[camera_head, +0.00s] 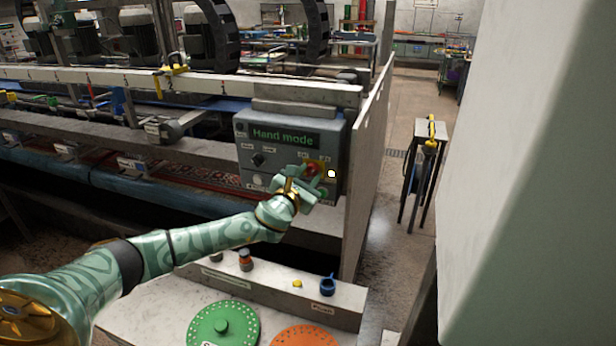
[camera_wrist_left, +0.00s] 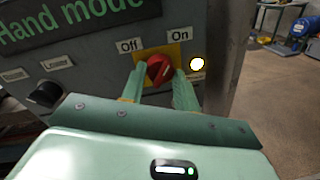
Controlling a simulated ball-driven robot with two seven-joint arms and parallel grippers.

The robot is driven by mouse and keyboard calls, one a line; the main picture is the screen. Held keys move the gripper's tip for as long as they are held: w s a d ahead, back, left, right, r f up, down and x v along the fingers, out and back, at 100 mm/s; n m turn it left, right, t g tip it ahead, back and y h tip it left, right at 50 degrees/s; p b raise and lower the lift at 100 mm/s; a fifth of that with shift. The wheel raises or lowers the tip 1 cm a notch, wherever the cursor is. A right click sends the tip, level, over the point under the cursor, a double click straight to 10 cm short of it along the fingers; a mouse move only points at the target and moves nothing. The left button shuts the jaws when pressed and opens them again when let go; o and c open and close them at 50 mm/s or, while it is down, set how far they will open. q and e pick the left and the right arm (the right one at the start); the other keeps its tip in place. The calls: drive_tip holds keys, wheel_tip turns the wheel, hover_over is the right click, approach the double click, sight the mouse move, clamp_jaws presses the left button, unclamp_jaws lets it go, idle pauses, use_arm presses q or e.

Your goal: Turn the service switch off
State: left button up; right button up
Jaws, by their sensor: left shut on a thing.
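The service switch is a red rotary knob (camera_wrist_left: 160,70) on a yellow plate, with an "Off" label to its upper left and an "On" label to its upper right. It also shows as a red spot in the head view (camera_head: 313,167), partly hidden by the gripper. My left gripper (camera_wrist_left: 161,80) has one green finger on each side of the knob and is shut on it. In the head view the left gripper (camera_head: 314,178) reaches the lower right of the grey control box (camera_head: 243,140). I cannot tell exactly which label the knob points at. My right gripper is not in view.
A black selector knob (camera_wrist_left: 44,95) sits on the left of the panel, under a green "Hand mode" display (camera_head: 284,136). Below my arm is a ledge with a green dial (camera_head: 205,328) and an orange dial (camera_head: 303,337).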

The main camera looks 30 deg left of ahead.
use_arm(q)
drive_tip(key=n+b, duration=0.1)
drive_tip(key=n, duration=0.3)
drive_tip(key=shift+f, duration=0.1)
drive_tip(key=n, duration=0.3)
drive_tip(key=shift+d+n+t+y+b, duration=0.1)
drive_tip(key=shift+n+t+y+b, duration=0.2)
drive_tip(key=shift+n+b, duration=0.1)
drive_tip(key=n, duration=0.4)
drive_tip(key=shift+n+b, duration=0.3)
drive_tip(key=shift+b, duration=0.05)
drive_tip(key=shift+n+y, duration=0.5)
drive_tip(key=shift+n, duration=1.5)
drive_tip(key=o, duration=1)
drive_tip(key=shift+c, duration=0.2)
drive_tip(key=shift+d, duration=0.1)
